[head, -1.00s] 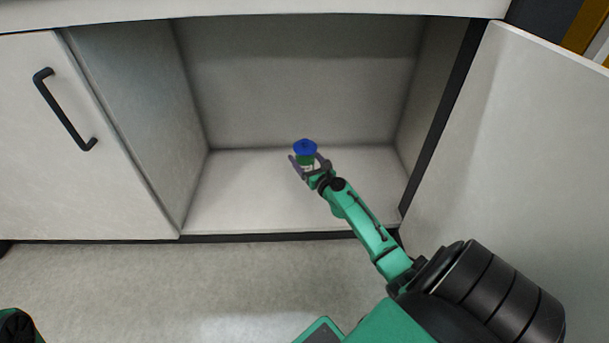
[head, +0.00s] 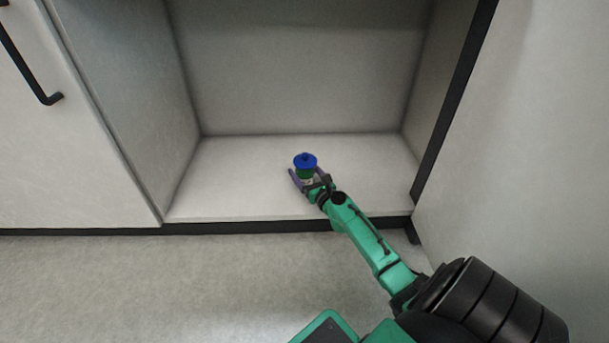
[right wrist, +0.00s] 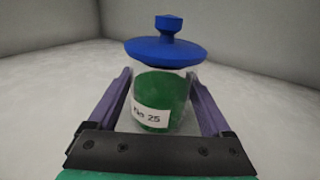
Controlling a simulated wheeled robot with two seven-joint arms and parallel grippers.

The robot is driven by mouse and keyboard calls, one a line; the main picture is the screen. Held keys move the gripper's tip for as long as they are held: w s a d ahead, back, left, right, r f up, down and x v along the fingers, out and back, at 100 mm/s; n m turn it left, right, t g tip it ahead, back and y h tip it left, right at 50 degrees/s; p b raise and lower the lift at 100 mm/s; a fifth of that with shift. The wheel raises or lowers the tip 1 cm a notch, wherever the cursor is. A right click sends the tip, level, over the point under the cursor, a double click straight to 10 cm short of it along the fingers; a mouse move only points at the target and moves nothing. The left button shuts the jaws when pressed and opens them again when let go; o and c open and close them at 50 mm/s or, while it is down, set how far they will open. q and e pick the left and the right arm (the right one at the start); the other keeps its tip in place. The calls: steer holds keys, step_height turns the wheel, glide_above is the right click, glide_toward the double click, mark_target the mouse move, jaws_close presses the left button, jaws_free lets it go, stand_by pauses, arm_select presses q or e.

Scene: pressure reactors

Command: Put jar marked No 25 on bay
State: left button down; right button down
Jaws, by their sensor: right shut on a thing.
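A glass jar (right wrist: 161,97) with a blue knobbed lid, green contents and a white label reading "No 25" shows in the right wrist view. In the head view the jar (head: 305,164) is inside the open cabinet, above or on its floor; I cannot tell which. My right gripper (head: 309,182) is shut on the jar, with a purple finger on each side of it. The jar is upright. In the right wrist view the gripper (right wrist: 162,108) reaches around the jar's body below the lid. My left gripper is not in view. No bay is recognisable by a marking.
The cabinet floor (head: 240,185) is otherwise bare, with walls at left, back and right. An open door (head: 530,150) stands at the right. A closed door (head: 70,150) with a black handle (head: 28,65) is at the left. The room floor (head: 150,290) in front is clear.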

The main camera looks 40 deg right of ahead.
steer(key=shift+c, duration=1)
jaws_free()
steer(key=shift+f, duration=0.1)
steer(key=shift+o, duration=1)
steer(key=shift+r, duration=0.25)
steer(key=s, duration=0.3)
steer(key=s+a, duration=0.1)
steer(key=s, duration=0.3)
steer(key=s+a, duration=0.1)
steer(key=s, duration=0.3)
steer(key=shift+s+a+f, duration=0.15)
steer(key=shift+s, duration=0.25)
steer(key=shift+a, duration=0.1)
